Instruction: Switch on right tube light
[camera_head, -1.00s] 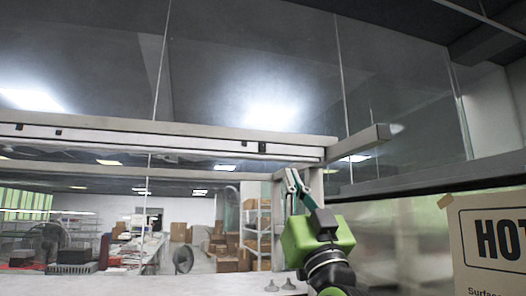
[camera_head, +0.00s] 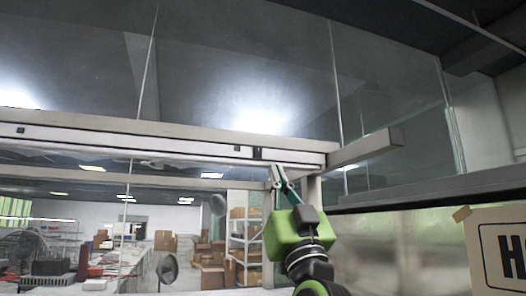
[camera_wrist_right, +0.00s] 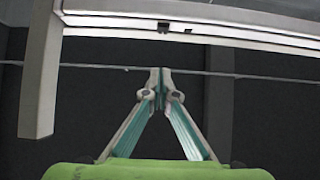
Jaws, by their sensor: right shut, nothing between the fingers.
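The tube light (camera_head: 190,147) is a long pale strip under a grey beam, running across the head view. It also shows as a white strip at the top of the right wrist view (camera_wrist_right: 240,38). I cannot tell whether it is lit. A small dark switch-like piece (camera_head: 257,153) sits near its right end; in the wrist view it is a dark nub (camera_wrist_right: 163,27) on the strip's edge. My right gripper (camera_head: 275,168) points up, just below and right of that piece. Its fingertips (camera_wrist_right: 160,72) meet, shut and empty, with a gap to the strip. My left gripper is out of view.
A grey bar (camera_head: 365,148) juts out at the beam's right end, near my right gripper. Glass panels (camera_head: 240,60) rise above. A cardboard sign (camera_head: 497,250) stands at lower right. Boxes and shelves (camera_head: 245,240) are far behind.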

